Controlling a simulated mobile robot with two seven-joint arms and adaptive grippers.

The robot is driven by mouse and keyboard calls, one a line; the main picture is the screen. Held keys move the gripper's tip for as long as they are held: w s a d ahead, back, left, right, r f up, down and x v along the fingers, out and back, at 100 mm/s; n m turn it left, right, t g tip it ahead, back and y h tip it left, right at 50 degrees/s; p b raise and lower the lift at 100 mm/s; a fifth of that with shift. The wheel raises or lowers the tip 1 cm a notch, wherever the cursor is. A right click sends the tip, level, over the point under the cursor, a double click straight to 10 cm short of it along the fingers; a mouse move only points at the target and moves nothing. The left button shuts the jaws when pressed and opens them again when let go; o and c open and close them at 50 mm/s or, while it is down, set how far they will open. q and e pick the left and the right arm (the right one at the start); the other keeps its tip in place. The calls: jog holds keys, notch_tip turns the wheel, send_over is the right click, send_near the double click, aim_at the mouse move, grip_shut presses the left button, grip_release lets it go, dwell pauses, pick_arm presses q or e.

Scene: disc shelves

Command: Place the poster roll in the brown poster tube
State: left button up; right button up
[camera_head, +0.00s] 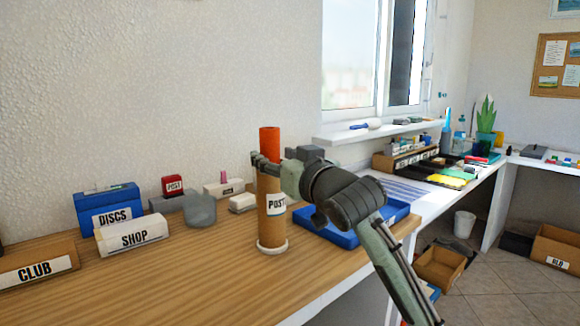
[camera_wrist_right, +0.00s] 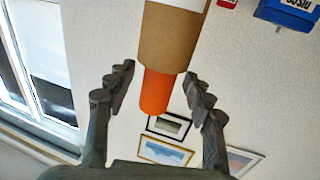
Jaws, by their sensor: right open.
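The brown poster tube (camera_head: 271,220) stands upright on the wooden desk, with a white base ring and a label reading "POST". The orange poster roll (camera_head: 269,142) sticks up out of its top, its lower part hidden inside the tube. My right gripper (camera_head: 259,161) is at the tube's upper end, coming from the right. In the right wrist view the right gripper (camera_wrist_right: 159,76) is open, its fingers apart on either side of the roll (camera_wrist_right: 156,92) and the tube's rim (camera_wrist_right: 172,68), with gaps visible. My left gripper is out of view.
A blue tray (camera_head: 345,238) lies right of the tube, partly behind my right arm. A blue DISCS box (camera_head: 108,208), a white SHOP box (camera_head: 132,234) and a CLUB box (camera_head: 38,266) stand to the left. The desk front left of the tube is clear.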

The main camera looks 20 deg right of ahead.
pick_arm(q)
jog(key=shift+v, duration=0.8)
pick_arm(e)
jog(key=s+d, duration=0.1)
jog(key=s, duration=0.8)
jog(key=shift+s, duration=0.35)
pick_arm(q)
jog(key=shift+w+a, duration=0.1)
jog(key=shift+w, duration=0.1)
pick_arm(e)
jog(key=shift+d+f, duration=0.1)
jog(key=shift+f, duration=0.05)
